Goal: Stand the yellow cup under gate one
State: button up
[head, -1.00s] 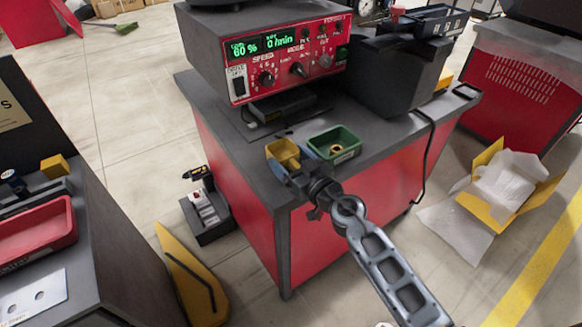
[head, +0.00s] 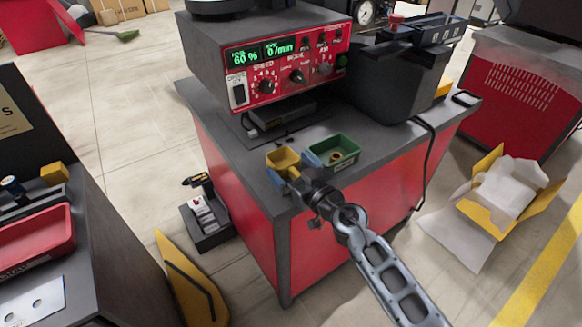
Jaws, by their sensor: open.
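The yellow cup (head: 283,159) stands upright near the front edge of the grey bench top (head: 225,140). My gripper (head: 293,169) is at the cup from the front right, open, with one blue finger on each side of the cup. Whether the fingers touch it I cannot tell. My gripper hides the cup's lower front. A dark outlet block (head: 285,115) sits under the red control panel (head: 290,68). No gate label is readable, so I cannot tell which part is gate one.
A green bin (head: 346,160) with a small brass-coloured part in it stands just right of my gripper. A dark box (head: 395,85) fills the bench's back right. Bare bench top lies left of and behind the cup.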

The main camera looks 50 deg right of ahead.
jog(key=s+a+r+n+y+b, duration=0.1)
jog(key=s+a+y, duration=0.1)
jog(key=s+a, duration=0.7)
jog(key=s+a+r+n+y, duration=0.1)
jog(key=s+a, duration=0.4)
jog(key=s, duration=0.9)
jog(key=s+a+r+g+y, duration=0.1)
jog(key=s+a+r, duration=0.2)
jog(key=s+r, duration=0.1)
jog(key=s+a+r+n+g, duration=0.1)
jog(key=s+a+r, duration=0.2)
jog(key=s, duration=0.4)
jog(key=shift+s+r+y, duration=0.3)
jog(key=shift+r+y, duration=0.1)
